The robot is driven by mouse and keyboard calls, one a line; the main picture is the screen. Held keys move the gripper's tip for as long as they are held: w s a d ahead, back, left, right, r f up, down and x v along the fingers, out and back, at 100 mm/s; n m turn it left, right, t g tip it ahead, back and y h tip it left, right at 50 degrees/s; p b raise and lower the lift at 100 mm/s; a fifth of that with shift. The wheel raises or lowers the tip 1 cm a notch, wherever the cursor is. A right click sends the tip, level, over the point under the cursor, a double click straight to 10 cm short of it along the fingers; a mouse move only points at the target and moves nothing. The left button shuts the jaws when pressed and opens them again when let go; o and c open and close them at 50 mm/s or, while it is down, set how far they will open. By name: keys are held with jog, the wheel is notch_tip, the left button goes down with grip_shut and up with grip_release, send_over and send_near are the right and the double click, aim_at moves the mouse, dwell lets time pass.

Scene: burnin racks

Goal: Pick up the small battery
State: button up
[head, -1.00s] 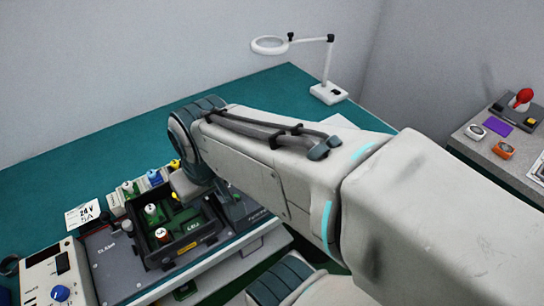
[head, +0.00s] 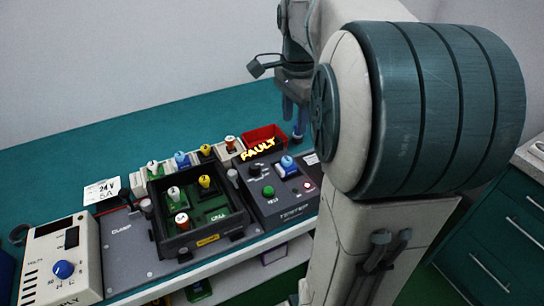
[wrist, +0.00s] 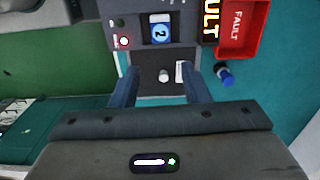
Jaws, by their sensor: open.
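My gripper (head: 293,116) is open and empty, over the teal table behind the tester. In the wrist view the gripper (wrist: 162,72) has its two blue fingers apart. Between them show a dark grey plate, a small white cylinder (wrist: 164,76) and a pale label. A short blue cylinder with a dark end (wrist: 224,73) lies on the teal table, right of the fingers, beside the red FAULT tray (wrist: 243,28). I cannot tell for sure which is the small battery. Small coloured capped cylinders also stand in the black fixture box (head: 160,247) and behind it.
The tester (head: 268,206) has a blue numbered piece (head: 288,164), a green button and a lit FAULT sign (head: 258,149). A cream power supply (head: 85,272) stands at the left. The red tray (head: 265,134) is at the tester's back edge.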

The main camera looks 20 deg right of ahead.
aim_at(287, 159)
notch_tip(287, 159, down, 8)
jog(key=shift+f+b, duration=0.25)
jog(key=shift+b, duration=0.05)
jog(key=shift+w+a+f, duration=0.1)
jog(key=shift+a+f, duration=0.15)
jog(key=shift+f, duration=0.6)
jog(key=shift+s+a+f, duration=0.1)
jog(key=shift+a+f, duration=0.1)
jog(key=shift+f, duration=0.7)
jog(key=shift+w+a+f, duration=0.1)
jog(key=shift+a+f, duration=0.15)
jog(key=shift+f, duration=0.6)
jog(key=c, duration=0.9)
jog(key=shift+r, duration=0.1)
jog(key=shift+r, duration=0.6)
notch_tip(287, 159, up, 3)
jog(key=shift+f, duration=0.2)
jog(key=s+d+r, duration=0.1)
jog(key=d+r, duration=0.1)
jog(key=d, duration=0.1)
jog(key=s+d+r, duration=0.1)
jog(key=d+r, duration=0.1)
jog(key=d, duration=0.2)
jog(key=d+r, duration=0.3)
jog(key=d, duration=0.1)
jog(key=shift+s+d, duration=0.2)
jog(key=shift+s, duration=0.2)
